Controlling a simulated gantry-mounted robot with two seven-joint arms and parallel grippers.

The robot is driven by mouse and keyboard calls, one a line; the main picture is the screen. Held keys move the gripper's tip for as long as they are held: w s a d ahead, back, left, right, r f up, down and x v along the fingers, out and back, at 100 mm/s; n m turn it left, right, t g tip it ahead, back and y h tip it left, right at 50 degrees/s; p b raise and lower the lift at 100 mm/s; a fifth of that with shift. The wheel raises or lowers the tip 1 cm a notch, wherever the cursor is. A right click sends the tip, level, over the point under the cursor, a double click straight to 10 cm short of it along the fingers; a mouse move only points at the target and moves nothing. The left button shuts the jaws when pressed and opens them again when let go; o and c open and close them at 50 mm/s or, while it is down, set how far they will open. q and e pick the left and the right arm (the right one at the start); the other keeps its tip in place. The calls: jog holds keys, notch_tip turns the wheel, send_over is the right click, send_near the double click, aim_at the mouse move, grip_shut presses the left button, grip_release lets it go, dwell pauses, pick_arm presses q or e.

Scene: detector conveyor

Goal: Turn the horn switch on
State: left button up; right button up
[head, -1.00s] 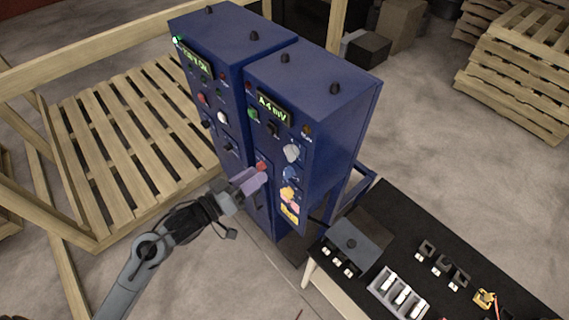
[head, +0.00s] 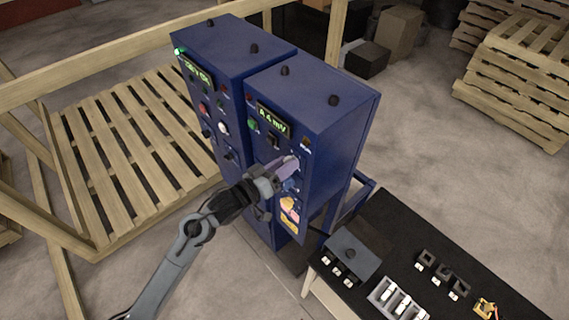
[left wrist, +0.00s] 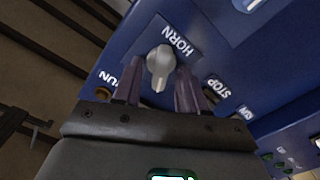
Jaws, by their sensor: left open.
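The horn switch (left wrist: 160,66) is a grey rotary knob on a blue panel under the word HORN, seen in the left wrist view. My left gripper (left wrist: 158,88) is open, with one purple finger on each side of the knob; I cannot tell whether they touch it. In the head view the left gripper (head: 285,168) is at the front of the right blue cabinet (head: 325,110) and hides the knob. My right gripper is not in view.
STOP and RUN labels flank the knob. A black table (head: 400,235) with small parts is at the lower right. Wooden pallets (head: 130,150) lie at the left.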

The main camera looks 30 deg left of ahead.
pick_arm(q)
jog(key=shift+c, duration=0.4)
jog(key=c, duration=0.6)
jog(key=shift+m, duration=0.4)
jog(key=shift+d+m, duration=0.15)
jog(key=shift+m, duration=2.6)
jog(key=shift+d+m, duration=0.15)
jog(key=shift+m, duration=2.6)
